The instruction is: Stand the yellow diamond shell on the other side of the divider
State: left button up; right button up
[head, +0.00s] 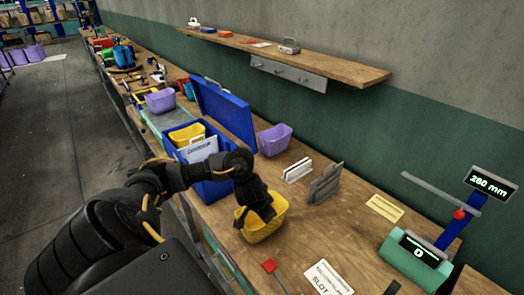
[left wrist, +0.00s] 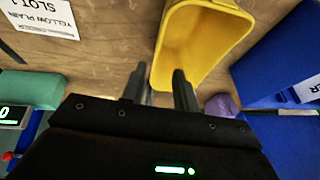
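A yellow bin-shaped shell (head: 262,228) stands upright on the bench, below my left gripper (head: 258,208). In the left wrist view the gripper (left wrist: 160,82) is open, with one finger on each side of the shell's (left wrist: 190,45) near wall and a gap between them. Another yellow shell (head: 187,134) sits in the blue crate (head: 215,190), behind a white labelled panel (head: 198,150) that may be the divider. I cannot see a diamond mark on either shell. My right gripper is not in view.
White and grey upright plates (head: 325,184) stand right of the yellow shell. A slot card (head: 328,280) lies in front, and a green gauge (head: 414,262) stands at right.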

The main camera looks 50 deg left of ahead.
pick_arm(q)
jog(key=b, duration=0.3)
send_near(272, 225)
jog(key=shift+x, duration=1.15)
jog(key=shift+w+r+b+x, duration=0.1)
jog(key=shift+w+b+x, duration=0.1)
jog(key=shift+x, duration=0.75)
jog(key=shift+w+r+b+x, duration=0.1)
jog(key=shift+w+b+x, duration=0.1)
jog(key=shift+x, duration=0.8)
jog(key=shift+w+r+b+x, duration=0.1)
jog(key=shift+w+b+x, duration=0.05)
jog(key=shift+x, duration=0.8)
jog(key=shift+a, duration=0.1)
jog(key=shift+f, duration=0.25)
grip_shut()
